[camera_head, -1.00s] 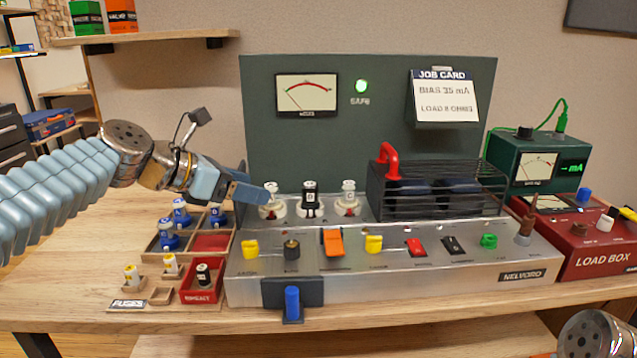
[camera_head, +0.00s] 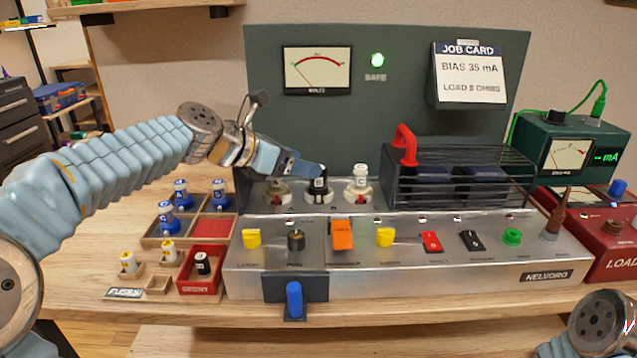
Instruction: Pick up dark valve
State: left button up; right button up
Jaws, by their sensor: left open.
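My right gripper is not in view; only a part of my right arm shows at the lower right.
A black cage (camera_head: 460,182) with a red handle (camera_head: 405,145) stands right of the valves. A wooden tray (camera_head: 152,243) with blue-based valves and a red box (camera_head: 200,284) holding another dark valve lie at the left. The green panel (camera_head: 400,120) rises behind.

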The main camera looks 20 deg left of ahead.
aim_at(319, 183)
pick_arm(q)
jog(key=x, duration=0.5)
jog(key=shift+s+d+f, duration=0.1)
jog(key=shift+s+d, duration=0.1)
jog(key=shift+d, duration=0.05)
jog(key=c, duration=1.1)
